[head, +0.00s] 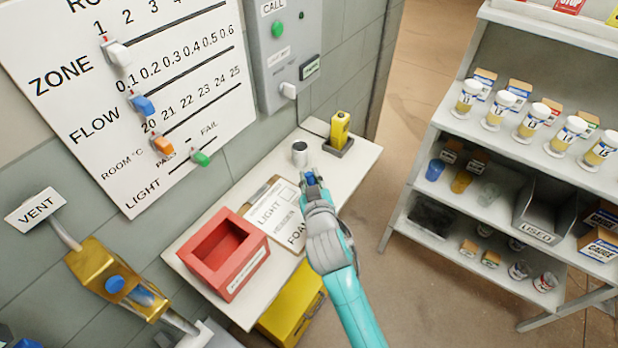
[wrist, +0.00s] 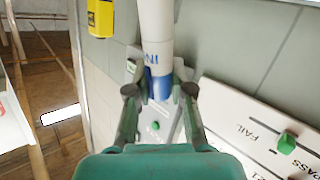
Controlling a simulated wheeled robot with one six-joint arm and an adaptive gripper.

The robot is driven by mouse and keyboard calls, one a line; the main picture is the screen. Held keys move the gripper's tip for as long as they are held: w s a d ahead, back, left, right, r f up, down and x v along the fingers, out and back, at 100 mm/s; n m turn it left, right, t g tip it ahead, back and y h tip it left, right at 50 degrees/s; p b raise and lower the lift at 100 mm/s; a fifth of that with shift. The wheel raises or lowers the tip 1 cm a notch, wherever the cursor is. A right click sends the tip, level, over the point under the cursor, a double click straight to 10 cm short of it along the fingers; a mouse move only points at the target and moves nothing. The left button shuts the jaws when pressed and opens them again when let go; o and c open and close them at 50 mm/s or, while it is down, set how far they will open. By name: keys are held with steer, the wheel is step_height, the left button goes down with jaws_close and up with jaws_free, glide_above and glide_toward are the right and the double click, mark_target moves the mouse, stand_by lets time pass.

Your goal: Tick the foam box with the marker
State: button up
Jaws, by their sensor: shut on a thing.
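My gripper (head: 310,180) is above the right part of the wall shelf, over the clipboard's right side. In the wrist view its two fingers (wrist: 160,92) are shut on the marker (wrist: 157,35), a white cylinder with a blue end between the fingertips. In the head view only a bit of blue shows at the fingertips. The clipboard (head: 268,204) lies on the shelf with a white sheet. A LIGHT line with an empty-looking square shows on it. The word FOAM (head: 297,233) is partly covered by my gripper, and its box is hidden.
A red open box (head: 226,255) stands left of the clipboard. A dark-topped cup (head: 299,153) and a yellow device in a black stand (head: 340,130) stand behind my gripper. A yellow case (head: 292,305) is below. The slider board (head: 140,95) hangs on the wall; a stocked rack (head: 520,150) stands right.

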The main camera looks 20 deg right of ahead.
steer(key=shift+w+a+f, duration=0.1)
steer(key=shift+w+a, duration=0.05)
steer(key=shift+a, duration=0.4)
steer(key=shift+a, duration=0.3)
steer(key=shift+w+a, duration=0.1)
steer(key=shift+a, duration=0.25)
steer(key=shift+d, duration=0.8)
steer(key=shift+s+a, duration=0.3)
steer(key=shift+s, duration=0.2)
step_height(320, 180, up, 8)
stand_by(1.1)
stand_by(0.5)
